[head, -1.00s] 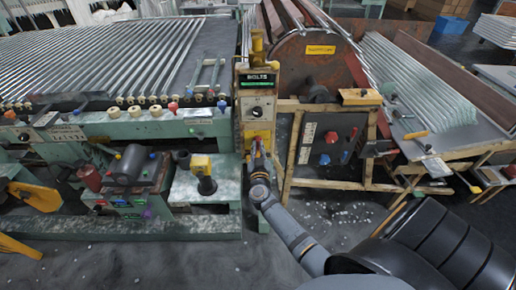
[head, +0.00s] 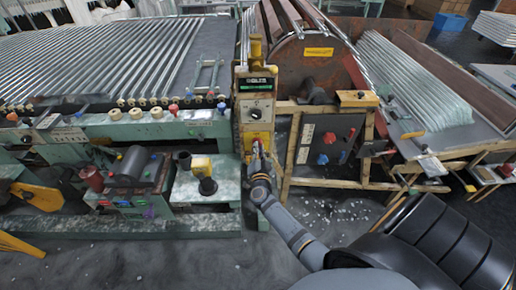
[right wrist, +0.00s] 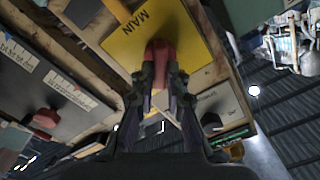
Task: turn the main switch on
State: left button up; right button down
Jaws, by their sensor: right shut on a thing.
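The main switch is a red handle (right wrist: 160,50) on a yellow plate (right wrist: 128,45) marked MAIN in the right wrist view. The plate sits low on the front of a narrow yellow post (head: 257,110), under a VOLTS display and a black knob. My right gripper (right wrist: 160,75) is shut on the red handle, with a finger on each side of it. My left gripper is not in view.
A dark panel (head: 328,140) with a red knob stands right of the post in a wooden frame. A green machine bench (head: 140,126) with rows of glass tubes is on the left.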

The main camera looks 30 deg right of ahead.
jog(key=shift+s+d+f+m+b, duration=0.1)
jog(key=shift+m+b, duration=0.1)
jog(key=shift+m, duration=1.5)
jog(key=shift+w+a+f+m+b, duration=0.1)
jog(key=shift+f+m+b, duration=0.1)
jog(key=shift+m, duration=1.5)
jog(key=shift+s+d+f+m+b, duration=0.1)
jog(key=shift+m+b, duration=0.1)
jog(key=shift+m, duration=1.5)
jog(key=c, duration=1.4)
grip_release()
jog(key=shift+o, duration=0.2)
jog(key=shift+s, duration=0.1)
jog(key=v, duration=1.2)
jog(key=shift+m, duration=0.3)
